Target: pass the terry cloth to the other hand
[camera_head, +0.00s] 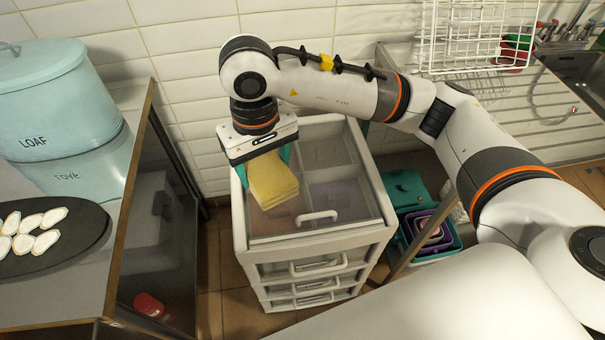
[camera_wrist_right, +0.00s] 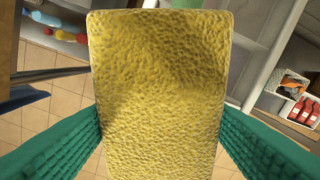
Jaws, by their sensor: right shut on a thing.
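The terry cloth (camera_head: 273,182) is a yellow, thick folded pad. My right gripper (camera_head: 264,160) is shut on it and holds it over the top of the white drawer unit, tilted downward. In the right wrist view the cloth (camera_wrist_right: 160,95) fills the middle, with the green fingers (camera_wrist_right: 160,135) of my right gripper on both sides of it. I cannot tell whether the cloth touches the drawer unit's top. My left gripper is in neither view.
The white drawer unit (camera_head: 310,240) with a clear top stands against the tiled wall. A counter at left holds a blue loaf bin (camera_head: 50,110) and a dark board (camera_head: 85,235) with pale slices. A white wire rack (camera_head: 475,40) and nested tubs (camera_head: 430,235) are at right.

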